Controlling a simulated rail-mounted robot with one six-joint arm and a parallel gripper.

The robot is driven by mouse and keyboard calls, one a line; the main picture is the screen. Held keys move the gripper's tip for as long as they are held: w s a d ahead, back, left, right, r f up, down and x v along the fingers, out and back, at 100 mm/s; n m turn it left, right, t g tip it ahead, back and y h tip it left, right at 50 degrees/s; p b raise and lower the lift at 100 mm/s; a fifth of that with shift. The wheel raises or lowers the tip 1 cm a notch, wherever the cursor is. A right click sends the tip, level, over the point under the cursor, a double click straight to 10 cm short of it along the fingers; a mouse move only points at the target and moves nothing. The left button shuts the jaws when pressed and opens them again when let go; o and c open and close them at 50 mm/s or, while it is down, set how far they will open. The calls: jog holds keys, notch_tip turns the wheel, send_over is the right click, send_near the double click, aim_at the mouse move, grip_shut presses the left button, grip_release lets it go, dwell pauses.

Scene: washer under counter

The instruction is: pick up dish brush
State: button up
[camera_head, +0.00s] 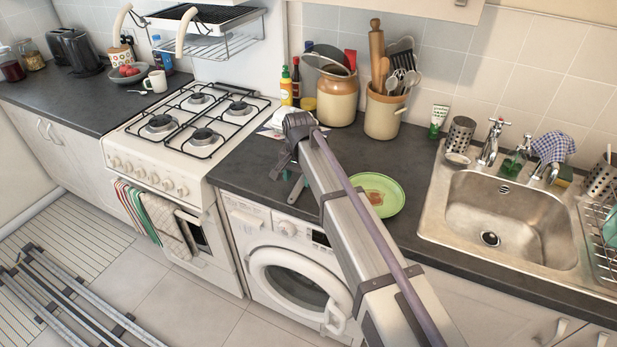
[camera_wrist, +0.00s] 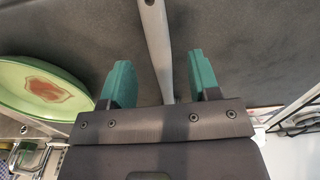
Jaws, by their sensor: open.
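The dish brush (camera_wrist: 157,48) shows in the wrist view as a light grey handle with a hole at its end, over the dark counter. It runs between the two green fingers of my gripper (camera_wrist: 160,82), with a gap on each side. My gripper is open. In the head view my gripper (camera_head: 286,172) is low over the counter near its front edge, above the washing machine. A pale grey strip beside it (camera_head: 297,190) looks like part of the brush handle. The brush head is hidden in both views.
A green plate (camera_head: 388,190) with a reddish stain lies on the counter right of my gripper; it also shows in the wrist view (camera_wrist: 22,78). The gas hob (camera_head: 197,118) is left. Utensil crocks (camera_head: 384,115) stand behind; the sink (camera_head: 505,220) is right.

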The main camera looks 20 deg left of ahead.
aim_at(298, 186)
notch_tip(298, 186, down, 4)
jog(key=shift+b, duration=1.2)
jog(key=shift+r, duration=0.3)
jog(key=c, duration=1)
jog(key=shift+p, duration=0.3)
